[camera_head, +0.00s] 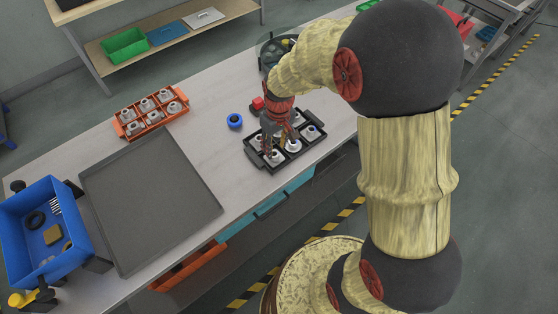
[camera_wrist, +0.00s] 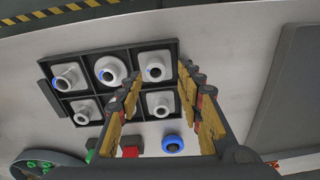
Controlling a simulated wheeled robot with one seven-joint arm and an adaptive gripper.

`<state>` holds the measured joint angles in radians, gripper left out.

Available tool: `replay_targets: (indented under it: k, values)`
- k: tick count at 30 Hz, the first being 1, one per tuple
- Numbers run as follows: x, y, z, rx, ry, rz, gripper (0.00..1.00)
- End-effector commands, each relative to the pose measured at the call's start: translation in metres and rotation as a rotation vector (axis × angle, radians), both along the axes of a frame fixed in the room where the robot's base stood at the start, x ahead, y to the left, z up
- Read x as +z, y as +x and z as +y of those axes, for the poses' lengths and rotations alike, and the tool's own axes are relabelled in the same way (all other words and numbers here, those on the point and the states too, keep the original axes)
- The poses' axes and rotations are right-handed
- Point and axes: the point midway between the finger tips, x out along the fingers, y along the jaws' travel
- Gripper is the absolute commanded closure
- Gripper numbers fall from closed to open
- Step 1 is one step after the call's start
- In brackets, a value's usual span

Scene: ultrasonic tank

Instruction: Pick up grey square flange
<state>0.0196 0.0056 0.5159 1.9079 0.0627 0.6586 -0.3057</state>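Several grey flanges with raised round necks sit in a black compartment tray (camera_wrist: 118,94). In the wrist view, square ones include a flange at the top right (camera_wrist: 156,66), one below it (camera_wrist: 160,104) and one at the far left (camera_wrist: 68,76). The top middle one (camera_wrist: 110,71) looks round. My gripper (camera_wrist: 161,76) is open, its two fingers apart over the right part of the tray. It also shows in the head view (camera_head: 279,143) above the tray. No flange is visibly clamped. The left finger hides part of the tray.
A blue ring (camera_head: 235,120) and a red object (camera_head: 257,104) lie beside the tray. An orange rack (camera_head: 127,131) holds more flanges. A large grey tray (camera_head: 150,200) and a blue bin (camera_head: 20,237) stand at the left. Bare table lies between the grey tray and the black tray.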

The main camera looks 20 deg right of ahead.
Motion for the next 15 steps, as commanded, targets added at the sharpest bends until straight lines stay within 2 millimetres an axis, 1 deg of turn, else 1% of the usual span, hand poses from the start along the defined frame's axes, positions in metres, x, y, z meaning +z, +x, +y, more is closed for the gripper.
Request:
replay_targets:
  k: [1,2,6,12,15]
  values:
    - [0.008,0.015,0.0,0.025,-0.001,-0.04,0.63]
    - [0.009,0.018,0.0,0.037,-0.003,-0.05,0.63]
    - [0.005,0.02,0.0,0.074,-0.006,-0.062,0.63]
    - [-0.015,0.021,0.001,0.077,-0.006,-0.06,0.63]
    - [-0.021,0.021,0.0,0.076,-0.006,-0.062,0.63]
